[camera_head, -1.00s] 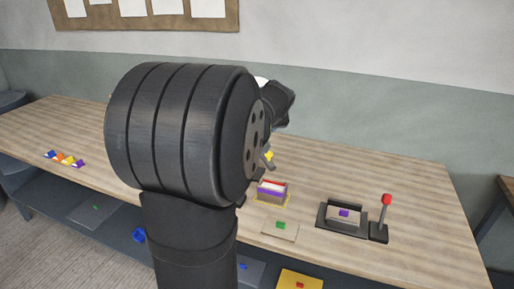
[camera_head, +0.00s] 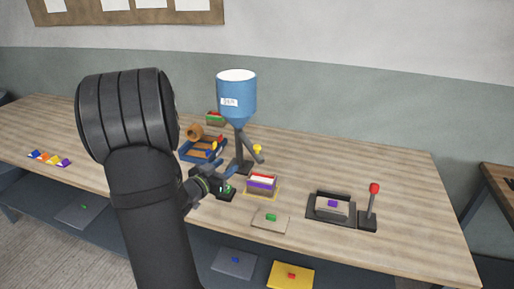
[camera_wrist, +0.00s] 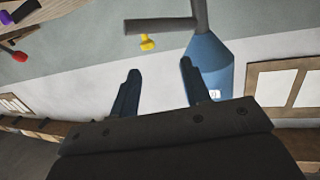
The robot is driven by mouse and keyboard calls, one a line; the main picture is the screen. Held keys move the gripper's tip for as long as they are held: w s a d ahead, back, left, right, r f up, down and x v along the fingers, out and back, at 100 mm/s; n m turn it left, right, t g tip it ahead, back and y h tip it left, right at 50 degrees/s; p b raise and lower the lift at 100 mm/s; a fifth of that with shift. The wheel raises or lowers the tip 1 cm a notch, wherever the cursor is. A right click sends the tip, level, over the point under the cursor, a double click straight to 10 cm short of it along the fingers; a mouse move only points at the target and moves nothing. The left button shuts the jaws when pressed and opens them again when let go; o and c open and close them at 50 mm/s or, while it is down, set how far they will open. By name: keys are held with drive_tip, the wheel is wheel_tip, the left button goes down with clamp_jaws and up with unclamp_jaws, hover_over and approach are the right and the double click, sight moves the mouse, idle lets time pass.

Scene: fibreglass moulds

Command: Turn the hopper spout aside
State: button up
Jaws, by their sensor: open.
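The hopper (camera_head: 236,95) is a blue drum with a white top and a label, on a dark post at the back middle of the bench. Its grey spout (camera_head: 250,147) slants down to the right, with a yellow knob (camera_head: 257,149) near its end. In the wrist view the picture is turned over: the spout (camera_wrist: 160,26) reaches left from the post, with the yellow knob (camera_wrist: 147,42) beside it and the blue hopper (camera_wrist: 208,66) at right. My gripper (camera_wrist: 160,70) is open and empty, apart from the knob. In the head view my gripper (camera_head: 224,178) is in front of the post.
A blue tray (camera_head: 203,150) with parts is left of the post. A striped block stack (camera_head: 262,184) is to the right of my gripper. Farther right stand a dark press (camera_head: 332,208) and a red-knobbed lever (camera_head: 374,190). Open bench lies at far right.

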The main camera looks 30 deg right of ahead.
sight(255, 149)
drive_tip(key=shift+m+g+h, duration=0.3)
drive_tip(key=shift+h, duration=0.4)
drive_tip(key=x, duration=0.5)
drive_tip(key=s+x, duration=0.1)
drive_tip(key=x, duration=0.9)
drive_tip(key=shift+s+d, duration=0.25)
drive_tip(key=shift+d, duration=0.25)
clamp_jaws()
